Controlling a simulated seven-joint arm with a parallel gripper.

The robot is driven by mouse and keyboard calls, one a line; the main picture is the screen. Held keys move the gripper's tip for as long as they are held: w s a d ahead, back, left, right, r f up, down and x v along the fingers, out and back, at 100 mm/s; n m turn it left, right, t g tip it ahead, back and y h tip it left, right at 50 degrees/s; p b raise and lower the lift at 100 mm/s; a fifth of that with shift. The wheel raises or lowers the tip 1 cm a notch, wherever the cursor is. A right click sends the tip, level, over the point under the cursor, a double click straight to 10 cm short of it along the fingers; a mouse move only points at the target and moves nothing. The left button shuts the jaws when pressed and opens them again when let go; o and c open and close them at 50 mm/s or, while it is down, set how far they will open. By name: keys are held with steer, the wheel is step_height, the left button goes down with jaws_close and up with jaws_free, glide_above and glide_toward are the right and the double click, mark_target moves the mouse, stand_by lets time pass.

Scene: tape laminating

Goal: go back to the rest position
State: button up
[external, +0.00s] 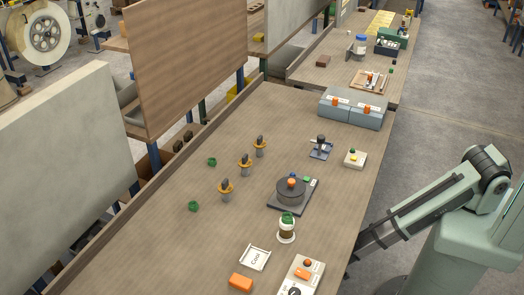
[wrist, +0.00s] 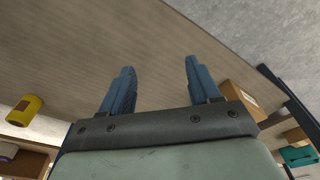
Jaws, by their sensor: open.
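My arm (external: 425,215) reaches in from the right in the external view, folded down beside the table's right edge. My gripper shows in the wrist view (wrist: 160,80) with its two blue fingers apart and nothing between them. In the external view the gripper's end is hard to make out near the table's edge. The wooden work table (external: 150,245) holds all the small parts, and my gripper is apart from them.
An orange block (external: 241,282) lies in front. The left part of the table is clear.

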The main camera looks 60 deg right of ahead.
steer(key=s+d+m+g+h, duration=0.1)
steer(key=s+d+m+g, duration=0.1)
steer(key=s+d, duration=0.5)
steer(key=s+d+m+g, duration=0.2)
steer(key=d, duration=0.9)
steer(key=s+d+r+m+g, duration=0.2)
steer(key=s+d+m+g, duration=0.1)
steer(key=s+d, duration=0.7)
steer(key=s+m, duration=0.1)
steer(key=s, duration=0.3)
steer(key=shift+s+r+g, duration=0.15)
steer(key=shift+r+g, duration=0.15)
steer(key=shift+g, duration=0.1)
